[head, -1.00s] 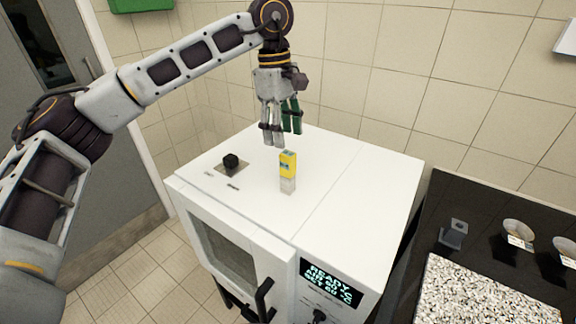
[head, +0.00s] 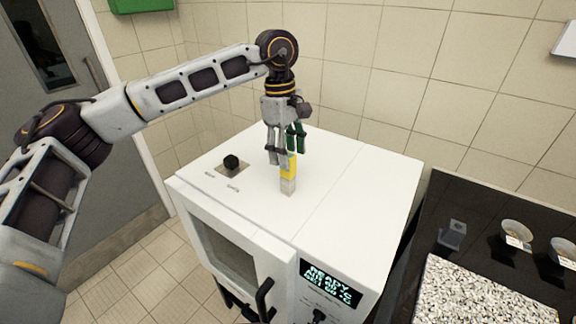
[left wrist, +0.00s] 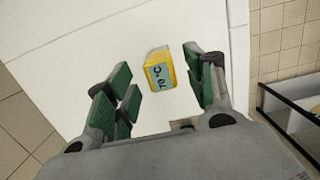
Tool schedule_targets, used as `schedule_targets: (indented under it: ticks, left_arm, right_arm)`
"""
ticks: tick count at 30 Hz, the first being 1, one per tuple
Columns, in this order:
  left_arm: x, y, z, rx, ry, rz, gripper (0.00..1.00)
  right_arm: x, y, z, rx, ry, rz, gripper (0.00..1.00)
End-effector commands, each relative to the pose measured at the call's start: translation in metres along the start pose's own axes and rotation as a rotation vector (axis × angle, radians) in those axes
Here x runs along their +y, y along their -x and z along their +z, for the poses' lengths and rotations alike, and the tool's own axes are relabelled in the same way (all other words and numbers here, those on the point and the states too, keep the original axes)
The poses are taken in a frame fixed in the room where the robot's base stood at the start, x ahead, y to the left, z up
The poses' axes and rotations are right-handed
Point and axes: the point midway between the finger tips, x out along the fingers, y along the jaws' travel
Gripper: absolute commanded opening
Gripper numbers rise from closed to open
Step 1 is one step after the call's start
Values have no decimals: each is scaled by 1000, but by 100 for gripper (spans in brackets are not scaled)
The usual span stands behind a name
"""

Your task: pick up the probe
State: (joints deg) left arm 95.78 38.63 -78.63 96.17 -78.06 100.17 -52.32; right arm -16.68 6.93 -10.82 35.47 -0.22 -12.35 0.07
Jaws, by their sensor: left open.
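The probe (head: 289,178) stands upright on top of the white oven-like cabinet (head: 335,180). It has a yellow upper body and a pale lower part. My left gripper (head: 284,158) is open just above and around the probe's top, pointing down. In the left wrist view its green-padded fingers (left wrist: 160,90) lie on either side of the probe, with gaps on both sides. The near finger hides part of the probe in the head view. My right gripper is not in view.
A black knob (head: 231,162) sits on the cabinet top left of the probe. The cabinet front has a lit display (head: 331,285) and a black door handle (head: 264,299). A dark bench at right holds small bowls (head: 516,233) and a speckled slab (head: 485,295). A tiled wall stands behind.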

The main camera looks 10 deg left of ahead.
Motion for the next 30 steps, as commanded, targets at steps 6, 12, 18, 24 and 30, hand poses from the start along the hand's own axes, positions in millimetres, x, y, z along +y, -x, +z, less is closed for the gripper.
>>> schedule_targets:
  ticks: [6,12,18,24,30]
  left_arm:
    - [-1,-17,-1,1,2,-1,54]
    - [0,-19,-1,1,2,0,54]
    - [0,-19,-1,0,1,0,54]
    - [0,-19,-1,0,1,0,39]
    - [0,-19,0,0,1,0,14]
  right_arm:
    - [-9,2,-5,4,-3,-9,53]
    - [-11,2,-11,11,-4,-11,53]
    - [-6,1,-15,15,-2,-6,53]
    - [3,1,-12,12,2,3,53]
    - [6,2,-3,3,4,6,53]
